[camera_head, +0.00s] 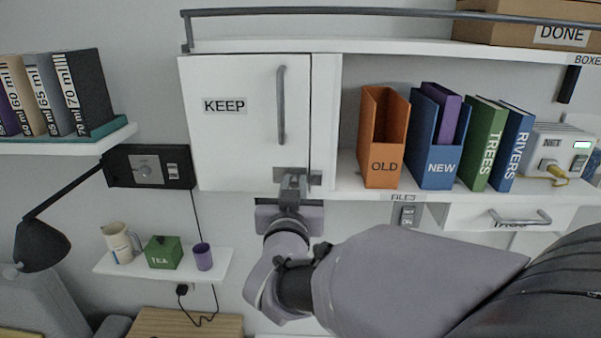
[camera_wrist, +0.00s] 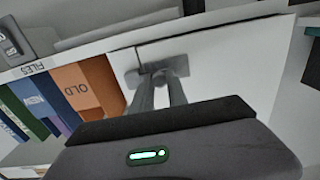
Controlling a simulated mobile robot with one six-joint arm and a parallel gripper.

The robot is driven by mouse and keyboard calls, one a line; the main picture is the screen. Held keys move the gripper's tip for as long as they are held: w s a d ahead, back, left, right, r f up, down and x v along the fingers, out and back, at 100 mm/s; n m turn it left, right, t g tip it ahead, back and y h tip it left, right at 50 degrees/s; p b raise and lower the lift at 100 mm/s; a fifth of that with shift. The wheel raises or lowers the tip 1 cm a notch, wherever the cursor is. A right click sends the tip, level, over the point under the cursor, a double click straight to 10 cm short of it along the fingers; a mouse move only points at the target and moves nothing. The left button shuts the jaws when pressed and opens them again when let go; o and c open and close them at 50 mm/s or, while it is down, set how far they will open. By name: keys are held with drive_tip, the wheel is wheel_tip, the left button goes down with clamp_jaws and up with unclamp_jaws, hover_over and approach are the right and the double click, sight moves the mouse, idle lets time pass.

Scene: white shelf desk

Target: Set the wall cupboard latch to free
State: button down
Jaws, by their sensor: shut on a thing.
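The white wall cupboard (camera_head: 225,145) has a shut door labelled KEEP, with a vertical grey bar handle (camera_head: 281,105). The grey latch (camera_head: 315,178) sits at the door's lower right edge, across the seam beside the door. My gripper (camera_head: 292,184) reaches up to it from below and is shut on it, covering part of it. In the wrist view, the two fingers of my gripper (camera_wrist: 158,88) meet at the latch (camera_wrist: 181,65) on the white surface. The latch's exact setting is partly hidden by the fingers.
Right of the cupboard, an orange OLD file box (camera_head: 384,140), a blue NEW file box (camera_head: 434,145) and books (camera_head: 485,140) stand on the shelf. A lower shelf (camera_head: 120,267) holds a jug, tea tin and cup.

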sight(282, 175)
idle(0.5)
drive_tip(key=shift+a+b, duration=0.45)
drive_tip(key=shift+a, duration=0.95)
drive_tip(key=shift+d, duration=0.1)
drive_tip(key=c, duration=1.7)
unclamp_jaws()
drive_tip(key=shift+o, duration=0.6)
drive_tip(key=shift+a, duration=0.25)
drive_tip(key=shift+d, duration=0.1)
drive_tip(key=s+b, duration=0.1)
drive_tip(key=s, duration=1.6)
drive_tip(key=shift+s+a, duration=0.15)
drive_tip(key=shift+a, duration=0.1)
